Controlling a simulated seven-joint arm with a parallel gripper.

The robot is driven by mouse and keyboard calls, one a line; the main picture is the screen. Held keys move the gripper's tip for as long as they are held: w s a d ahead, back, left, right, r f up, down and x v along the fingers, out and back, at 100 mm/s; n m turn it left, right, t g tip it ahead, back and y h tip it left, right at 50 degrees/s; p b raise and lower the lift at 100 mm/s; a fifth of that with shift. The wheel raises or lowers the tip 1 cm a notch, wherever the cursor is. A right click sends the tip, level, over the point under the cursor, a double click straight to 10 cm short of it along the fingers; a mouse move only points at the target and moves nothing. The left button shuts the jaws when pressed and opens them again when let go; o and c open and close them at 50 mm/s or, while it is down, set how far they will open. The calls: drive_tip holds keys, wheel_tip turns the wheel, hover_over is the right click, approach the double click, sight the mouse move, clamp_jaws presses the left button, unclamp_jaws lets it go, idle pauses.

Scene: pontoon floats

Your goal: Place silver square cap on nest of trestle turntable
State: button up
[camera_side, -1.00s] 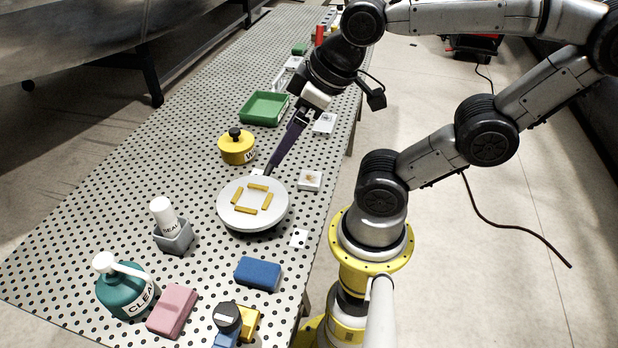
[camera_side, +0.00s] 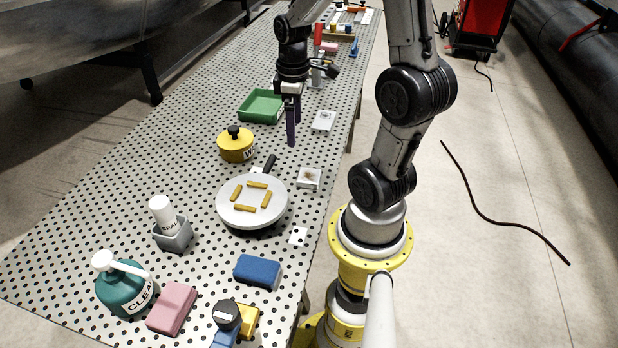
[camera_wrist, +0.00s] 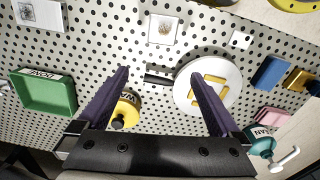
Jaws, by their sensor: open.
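The turntable (camera_side: 278,208) is a round silver disc with a black handle on its far side. Yellow strips form a square nest (camera_side: 252,198) on top, and its middle is empty. The turntable also shows in the wrist view (camera_wrist: 183,90), right of centre. A silver square piece with a brownish centre (camera_side: 309,178) lies right of the turntable; it also shows in the wrist view (camera_wrist: 162,30). Another pale square (camera_side: 323,121) lies farther back. I cannot tell for certain which is the cap. My gripper (camera_side: 293,132) is open and empty, above the table beyond the turntable.
A yellow pot (camera_side: 236,150) and a green tray (camera_side: 262,106) stand left of my gripper. A grey holder with a white bottle (camera_side: 173,235), a teal bottle (camera_side: 125,290), a pink block (camera_side: 172,310) and a blue block (camera_side: 257,272) are nearer. A small dotted card (camera_side: 298,238) lies flat.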

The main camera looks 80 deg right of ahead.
drive_tip(key=s+f, duration=0.1)
hover_over(301, 172)
drive_tip(key=shift+m, duration=0.3)
wheel_tip(301, 172, down, 8)
drive_tip(key=shift+a+f, duration=0.1)
drive_tip(key=shift+w+a+f, duration=0.15)
drive_tip(key=shift+f, duration=1.15)
drive_tip(key=shift+w+a+f, duration=0.1)
drive_tip(key=shift+w+f, duration=0.05)
drive_tip(key=shift+f, duration=1.15)
clamp_jaws()
drive_tip(key=shift+r, duration=0.45)
wheel_tip(301, 172, up, 2)
drive_tip(key=shift+r, duration=0.1)
drive_tip(key=s+a+r, duration=0.9)
drive_tip(key=s+r, duration=0.1)
drive_tip(key=shift+s+a, duration=0.15)
drive_tip(key=shift+s, duration=0.05)
